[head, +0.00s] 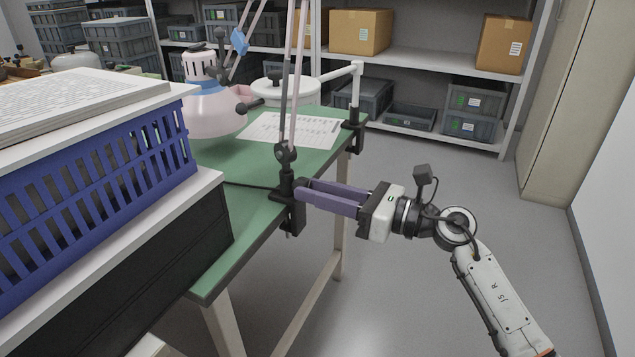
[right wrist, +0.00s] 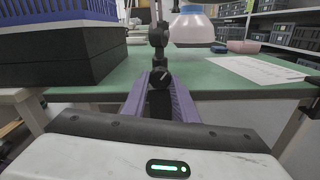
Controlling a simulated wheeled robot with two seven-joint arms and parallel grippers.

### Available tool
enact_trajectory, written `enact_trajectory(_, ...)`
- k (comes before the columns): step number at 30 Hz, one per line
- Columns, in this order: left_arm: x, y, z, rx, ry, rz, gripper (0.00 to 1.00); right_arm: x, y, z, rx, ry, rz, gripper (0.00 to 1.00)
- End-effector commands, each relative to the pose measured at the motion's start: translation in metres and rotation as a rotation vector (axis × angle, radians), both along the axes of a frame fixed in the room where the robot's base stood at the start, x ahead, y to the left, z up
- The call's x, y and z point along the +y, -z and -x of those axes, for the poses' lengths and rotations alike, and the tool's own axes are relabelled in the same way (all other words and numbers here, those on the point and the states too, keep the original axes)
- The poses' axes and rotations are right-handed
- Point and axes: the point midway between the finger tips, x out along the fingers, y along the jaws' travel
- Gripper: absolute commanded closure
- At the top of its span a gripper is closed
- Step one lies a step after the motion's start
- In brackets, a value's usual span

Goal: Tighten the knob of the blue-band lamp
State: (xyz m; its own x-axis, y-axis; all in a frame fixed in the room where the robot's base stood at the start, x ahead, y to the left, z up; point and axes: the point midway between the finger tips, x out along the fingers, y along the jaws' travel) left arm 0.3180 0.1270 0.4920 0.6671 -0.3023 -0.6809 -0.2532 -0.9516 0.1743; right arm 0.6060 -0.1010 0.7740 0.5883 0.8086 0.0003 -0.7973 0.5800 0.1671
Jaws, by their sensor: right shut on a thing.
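The blue-band lamp (head: 208,100) has a pale pink-white shade with a blue band and hangs over the green table. Its thin arms come down to a joint and a black clamp (head: 292,218) on the table's edge. My right gripper (head: 302,188) reaches the clamp from the right, its purple fingers level. In the right wrist view, the fingers lie on both sides of a dark round knob (right wrist: 160,77) with a pale mark, and are shut on it. The head view hides most of the knob behind the fingers. The lamp shade (right wrist: 193,28) also shows in the wrist view. My left gripper is out of view.
A blue crate (head: 100,190) and a black box (head: 130,270) stand close on the left. A white-armed lamp (head: 357,85) is clamped at the table's far corner. A printed sheet (head: 290,130) lies on the green table (head: 225,250). The floor on the right is clear.

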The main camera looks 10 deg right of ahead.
Motion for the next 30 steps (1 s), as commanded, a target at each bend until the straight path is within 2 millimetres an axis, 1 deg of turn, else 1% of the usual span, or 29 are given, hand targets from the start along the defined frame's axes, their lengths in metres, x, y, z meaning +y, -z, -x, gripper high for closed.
enact_trajectory(1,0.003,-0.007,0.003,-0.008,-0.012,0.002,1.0,0.0,-0.003,0.0,0.031,-0.001,-0.017,0.96)
enact_trajectory(2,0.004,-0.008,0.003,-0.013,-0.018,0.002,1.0,-0.001,-0.003,0.0,0.044,0.0,-0.027,0.96)
enact_trajectory(12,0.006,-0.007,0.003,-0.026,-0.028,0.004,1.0,0.0,0.001,0.001,0.067,-0.001,-0.047,0.96)
enact_trajectory(13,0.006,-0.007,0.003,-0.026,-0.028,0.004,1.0,0.0,0.001,0.001,0.067,-0.001,-0.047,0.72)
enact_trajectory(16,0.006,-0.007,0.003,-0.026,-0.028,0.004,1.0,0.0,0.001,0.001,0.067,-0.001,-0.047,0.56)
enact_trajectory(26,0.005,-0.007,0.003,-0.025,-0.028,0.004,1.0,-0.002,0.0,0.001,0.066,0.0,-0.047,0.55)
enact_trajectory(30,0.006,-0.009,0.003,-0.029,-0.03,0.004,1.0,-0.015,0.001,0.01,0.067,0.001,-0.044,0.55)
